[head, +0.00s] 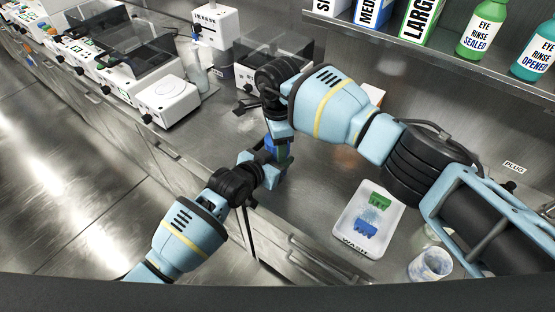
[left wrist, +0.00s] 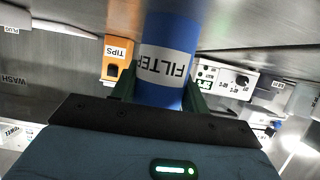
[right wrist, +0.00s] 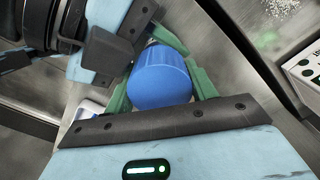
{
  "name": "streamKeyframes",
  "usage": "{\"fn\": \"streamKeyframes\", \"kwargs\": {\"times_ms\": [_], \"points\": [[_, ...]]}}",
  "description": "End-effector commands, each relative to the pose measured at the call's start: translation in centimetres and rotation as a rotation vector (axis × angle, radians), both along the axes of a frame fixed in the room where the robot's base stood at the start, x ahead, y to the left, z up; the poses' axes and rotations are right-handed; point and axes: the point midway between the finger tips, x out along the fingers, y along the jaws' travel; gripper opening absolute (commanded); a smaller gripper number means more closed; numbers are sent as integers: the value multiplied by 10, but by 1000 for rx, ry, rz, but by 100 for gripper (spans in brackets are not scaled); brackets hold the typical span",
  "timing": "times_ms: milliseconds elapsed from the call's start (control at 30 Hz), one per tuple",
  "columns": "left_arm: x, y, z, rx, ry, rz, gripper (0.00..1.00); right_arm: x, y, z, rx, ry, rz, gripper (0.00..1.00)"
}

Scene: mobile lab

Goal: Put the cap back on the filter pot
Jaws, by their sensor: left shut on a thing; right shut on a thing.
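The blue filter pot (left wrist: 168,32) with its white FILTER label shows in the left wrist view, appearing upside down there. My left gripper (left wrist: 160,92) is shut on it from the side, one green finger on each side. The round blue cap (right wrist: 160,82) shows in the right wrist view. My right gripper (right wrist: 160,92) is shut on it from above. In the head view both grippers meet over the counter and mostly hide the pot and cap. The cap is in line with the pot; whether it is seated on the rim is hidden.
A white WASH tray (head: 345,238) holding a green and a blue piece lies on the counter at the right, with a stained white cup (head: 431,264) near it. Instruments (head: 167,100) stand at the left. Bottles (head: 484,30) stand on the shelf above.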

Motion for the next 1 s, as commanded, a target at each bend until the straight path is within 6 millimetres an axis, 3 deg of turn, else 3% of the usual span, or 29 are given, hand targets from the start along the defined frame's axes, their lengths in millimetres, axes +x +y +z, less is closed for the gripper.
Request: {"fn": "streamKeyframes", "kwargs": {"times_ms": [167,200,333,667,1000], "points": [[0,0,-1,0,1,0,0,0,0,0,0,0,1,29],[0,0,-1,0,1,0,0,0,0,0,0,0,2,60],[0,0,-1,1,1,0,0,0,0,0,0,0,2,77],[0,0,-1,0,1,0,0,0,0,2,0,1,3,78],[0,0,-1,1,1,0,0,1,0,39,0,-2,3,78]]}}
